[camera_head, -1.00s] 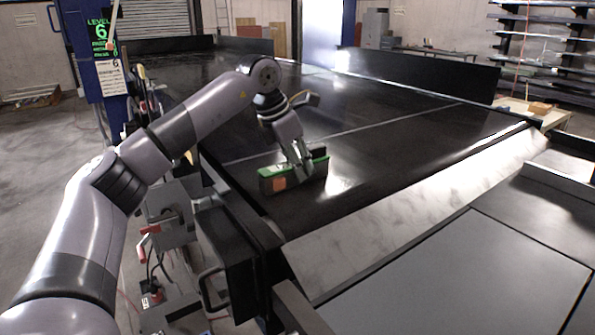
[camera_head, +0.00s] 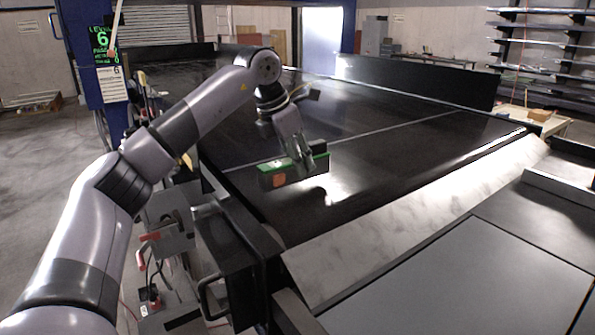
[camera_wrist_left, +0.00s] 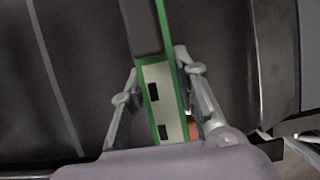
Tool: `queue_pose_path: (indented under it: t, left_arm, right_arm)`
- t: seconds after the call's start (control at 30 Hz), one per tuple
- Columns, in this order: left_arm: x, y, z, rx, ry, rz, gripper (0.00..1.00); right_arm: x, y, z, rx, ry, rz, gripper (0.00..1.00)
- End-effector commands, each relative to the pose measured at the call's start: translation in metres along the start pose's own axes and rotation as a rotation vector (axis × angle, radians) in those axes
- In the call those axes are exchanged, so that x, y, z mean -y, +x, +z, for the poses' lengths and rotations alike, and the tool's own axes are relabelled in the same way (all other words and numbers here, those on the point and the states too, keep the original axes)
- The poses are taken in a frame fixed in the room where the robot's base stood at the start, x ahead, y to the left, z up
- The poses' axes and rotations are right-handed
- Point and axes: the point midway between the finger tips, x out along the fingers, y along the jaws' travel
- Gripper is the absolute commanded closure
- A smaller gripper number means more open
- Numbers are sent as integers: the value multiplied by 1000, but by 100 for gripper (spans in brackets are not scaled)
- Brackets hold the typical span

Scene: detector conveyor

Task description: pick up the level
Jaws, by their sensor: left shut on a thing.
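The level (camera_head: 273,178) is a long dark box with green edges and an orange patch on its near end. My left gripper (camera_head: 296,158) is shut on it from above and holds it slightly above the black conveyor belt (camera_head: 400,175). In the left wrist view, the level (camera_wrist_left: 163,100) lies between the two fingers of my left gripper (camera_wrist_left: 158,80), and a pale label with dark slots shows on it. The fingers hide part of its sides. My right gripper is in neither view.
A dark raised side wall (camera_head: 415,82) runs along the far side of the belt. A sloped metal plate (camera_head: 420,225) and a grey panel (camera_head: 460,275) lie at the near right. A blue post (camera_head: 95,70) stands at the left. The belt around the level is clear.

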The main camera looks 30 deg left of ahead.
Motion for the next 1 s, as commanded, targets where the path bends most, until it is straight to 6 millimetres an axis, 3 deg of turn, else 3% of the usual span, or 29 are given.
queue_pose_path:
  t: [0.23,0.5,0.7,1.0]
  left_arm:
    - [1,-65,28,10,0,0,100]
    - [1,-132,55,5,-1,0,100]
    - [0,-155,65,3,-1,0,100]
    - [0,-161,67,2,1,0,100]
  right_arm:
    - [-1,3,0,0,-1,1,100]
    - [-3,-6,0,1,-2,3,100]
    - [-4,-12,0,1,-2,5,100]
    - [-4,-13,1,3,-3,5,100]
